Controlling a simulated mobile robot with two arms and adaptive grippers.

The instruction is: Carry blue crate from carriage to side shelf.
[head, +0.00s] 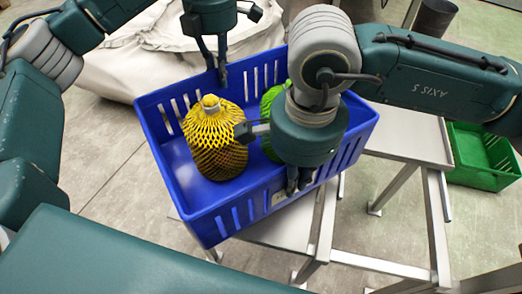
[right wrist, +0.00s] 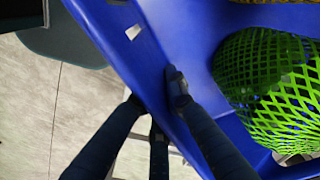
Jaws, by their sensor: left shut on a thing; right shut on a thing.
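The blue crate (head: 185,210) is in the middle of the head view, tilted in the picture, above a metal stand. It holds a yellow net-covered bundle (head: 215,140) and a green net bundle (head: 268,110), partly hidden by my right arm. My left gripper (head: 222,80) is shut on the crate's far wall. My right gripper (head: 298,182) is shut on the near wall. In the right wrist view, its fingers (right wrist: 160,95) straddle the blue wall (right wrist: 125,65), with the green bundle (right wrist: 275,85) beside it. I cannot tell whether the crate's underside touches the stand.
The metal stand (head: 270,230) has a flat grey top at right (head: 405,135) and open legs below. A green crate (head: 475,160) sits on the floor at right. A pale covered bulk (head: 130,55) lies behind. A dark bin (head: 435,18) stands at the back right.

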